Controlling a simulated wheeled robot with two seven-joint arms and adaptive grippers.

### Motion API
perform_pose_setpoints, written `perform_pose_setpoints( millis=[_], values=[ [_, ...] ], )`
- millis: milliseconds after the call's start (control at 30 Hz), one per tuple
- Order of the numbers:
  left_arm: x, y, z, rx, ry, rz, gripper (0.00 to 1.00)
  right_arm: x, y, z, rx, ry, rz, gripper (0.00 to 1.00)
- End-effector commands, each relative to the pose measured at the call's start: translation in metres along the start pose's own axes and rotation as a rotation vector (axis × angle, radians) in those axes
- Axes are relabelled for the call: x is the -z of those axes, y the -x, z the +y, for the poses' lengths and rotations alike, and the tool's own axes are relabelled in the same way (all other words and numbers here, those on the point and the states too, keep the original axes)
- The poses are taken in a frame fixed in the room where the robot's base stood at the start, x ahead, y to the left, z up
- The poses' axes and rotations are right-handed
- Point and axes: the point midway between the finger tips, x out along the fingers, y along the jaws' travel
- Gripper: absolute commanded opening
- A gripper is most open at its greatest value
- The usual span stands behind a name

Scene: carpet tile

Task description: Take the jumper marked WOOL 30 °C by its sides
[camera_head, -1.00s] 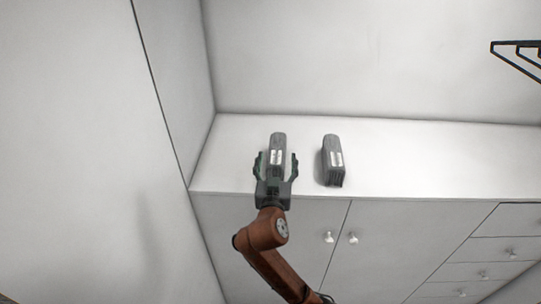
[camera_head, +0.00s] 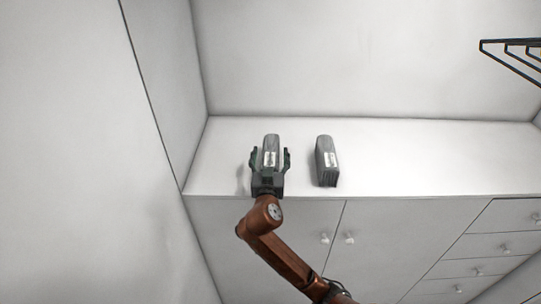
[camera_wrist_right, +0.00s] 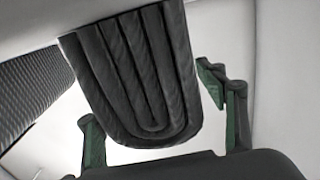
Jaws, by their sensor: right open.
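Two grey folded jumpers stand side by side on the white cabinet top, each with a small pale label too small to read, so I cannot tell which is marked WOOL 30 °C. My right gripper (camera_head: 270,155) is open, with its green fingers on either side of the left jumper (camera_head: 271,143). The right jumper (camera_head: 326,160) stands apart from the gripper. My left gripper is not in view.
The white cabinet top (camera_head: 430,160) is clear to the right of the jumpers. A white wall (camera_head: 360,55) stands behind and a side panel at the left. A dark bracket (camera_head: 510,50) is at upper right. A dark patterned surface (camera_wrist_right: 30,90) shows in the wrist view.

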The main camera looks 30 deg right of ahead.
Motion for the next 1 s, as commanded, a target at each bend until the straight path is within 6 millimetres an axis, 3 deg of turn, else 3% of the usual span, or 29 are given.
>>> perform_pose_setpoints(
  millis=[133, 367, 1000],
  values=[
    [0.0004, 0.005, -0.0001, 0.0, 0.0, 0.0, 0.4, 0.0004, -0.0121, 0.0002, 0.0, 0.0, -0.001, 0.65],
    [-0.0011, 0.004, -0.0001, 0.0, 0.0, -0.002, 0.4, -0.0012, -0.013, 0.0, 0.0, -0.001, -0.001, 0.65],
    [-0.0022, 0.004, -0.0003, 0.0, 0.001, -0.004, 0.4, -0.001, -0.0126, -0.0001, 0.0, 0.0, -0.001, 0.21]
  ],
)
